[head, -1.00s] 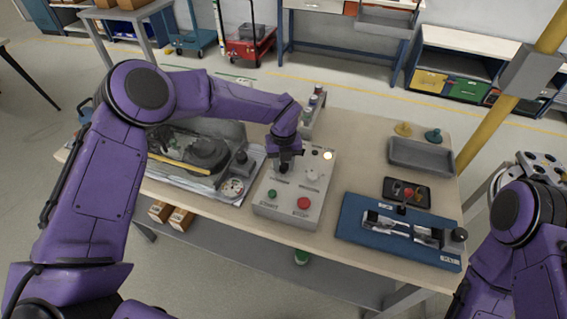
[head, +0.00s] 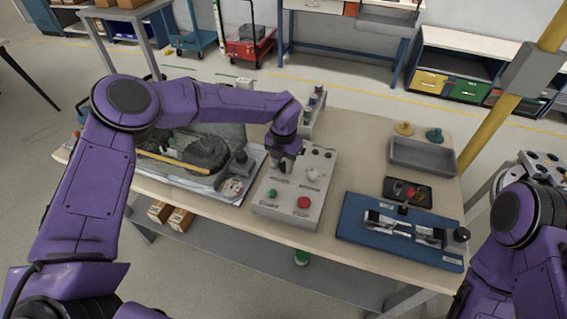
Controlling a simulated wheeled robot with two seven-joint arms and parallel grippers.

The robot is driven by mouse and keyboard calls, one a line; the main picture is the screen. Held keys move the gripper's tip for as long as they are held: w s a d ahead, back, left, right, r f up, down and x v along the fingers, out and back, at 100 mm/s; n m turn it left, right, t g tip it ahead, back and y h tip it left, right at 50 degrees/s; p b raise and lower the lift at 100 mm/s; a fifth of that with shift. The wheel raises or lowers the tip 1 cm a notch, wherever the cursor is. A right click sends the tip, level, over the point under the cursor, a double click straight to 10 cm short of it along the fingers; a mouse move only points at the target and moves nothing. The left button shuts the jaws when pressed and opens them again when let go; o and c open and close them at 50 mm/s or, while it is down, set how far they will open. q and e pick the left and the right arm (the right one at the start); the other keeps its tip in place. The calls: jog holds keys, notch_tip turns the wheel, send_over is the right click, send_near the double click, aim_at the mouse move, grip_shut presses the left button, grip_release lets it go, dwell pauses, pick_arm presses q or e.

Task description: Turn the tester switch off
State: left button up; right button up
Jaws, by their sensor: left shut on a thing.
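The tester (head: 318,200) is a light grey box on the workbench. It has a green button (head: 273,195), a red button (head: 303,202) and a pale knob (head: 313,174) on its sloped top. The small lamp (head: 328,155) at its upper right looks dark. My left gripper (head: 284,168) points down at the upper left of the panel, shut on the switch there, which is mostly hidden by the gripper. My right arm (head: 515,215) is at the right edge; its fingertips cannot be made out.
A grey tray fixture (head: 185,165) stands left of the tester. A blue board (head: 360,230) with metal clamps lies to its right. Behind that are a dark tray (head: 420,193) with small coloured parts and an empty grey bin (head: 423,155). A yellow post (head: 485,130) rises at the right.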

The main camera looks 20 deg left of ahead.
aim_at(284, 164)
pick_arm(q)
jog(key=m, duration=0.5)
jog(key=shift+m+p, duration=0.3)
jog(key=m, duration=0.4)
jog(key=shift+m+p, duration=0.35)
jog(key=shift+m, duration=0.05)
jog(key=o, duration=1)
jog(key=shift+o, duration=0.2)
notch_tip(284, 164, up, 11)
jog(key=b, duration=0.3)
jog(key=shift+f, duration=0.2)
